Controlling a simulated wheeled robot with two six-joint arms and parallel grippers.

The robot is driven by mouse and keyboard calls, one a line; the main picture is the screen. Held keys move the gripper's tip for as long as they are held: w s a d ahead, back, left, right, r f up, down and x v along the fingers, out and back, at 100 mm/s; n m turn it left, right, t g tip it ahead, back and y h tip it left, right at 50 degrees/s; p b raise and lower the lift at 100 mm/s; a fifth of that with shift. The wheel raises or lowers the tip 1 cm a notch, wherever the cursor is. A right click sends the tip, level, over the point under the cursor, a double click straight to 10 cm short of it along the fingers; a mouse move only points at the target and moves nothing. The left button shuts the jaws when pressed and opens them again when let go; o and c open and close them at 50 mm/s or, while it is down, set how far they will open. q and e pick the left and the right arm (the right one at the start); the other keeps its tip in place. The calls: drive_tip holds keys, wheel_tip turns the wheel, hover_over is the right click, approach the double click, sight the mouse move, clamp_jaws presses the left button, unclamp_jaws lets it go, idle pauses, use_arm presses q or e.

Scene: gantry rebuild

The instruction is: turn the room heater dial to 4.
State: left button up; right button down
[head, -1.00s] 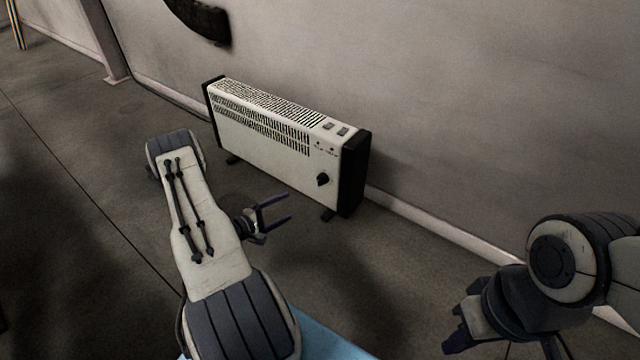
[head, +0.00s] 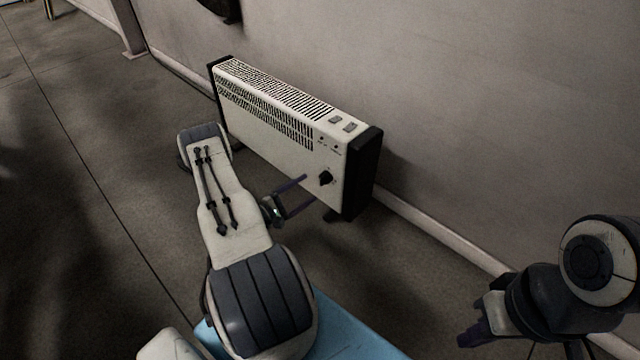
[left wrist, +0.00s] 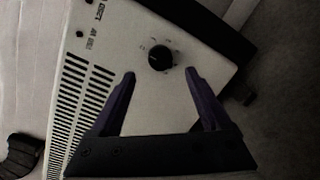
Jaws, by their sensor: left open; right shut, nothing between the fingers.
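The room heater (head: 265,130) is a white convector panel with black end caps, standing on the floor along the wall. Its black dial (head: 326,178) is low on the front face near the right end. In the left wrist view the dial (left wrist: 160,58) sits just beyond and between the fingertips, with small marks around it too faint to read. My left gripper (head: 306,191) is open and empty, close in front of the dial and apart from it. It also shows in the left wrist view (left wrist: 160,75). My right gripper (head: 468,338) is shut and empty, far to the right.
Two switches (head: 342,124) are on the heater's top right. A grey wall (head: 480,110) with a pale skirting board (head: 430,230) runs behind it. A dark object (head: 218,8) hangs on the wall above. The floor (head: 90,180) to the left is clear.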

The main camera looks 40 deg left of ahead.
sight(324, 179)
use_arm(q)
drive_tip(key=w+d+b, duration=0.1)
drive_tip(key=w+b, duration=0.1)
drive_tip(key=w, duration=0.4)
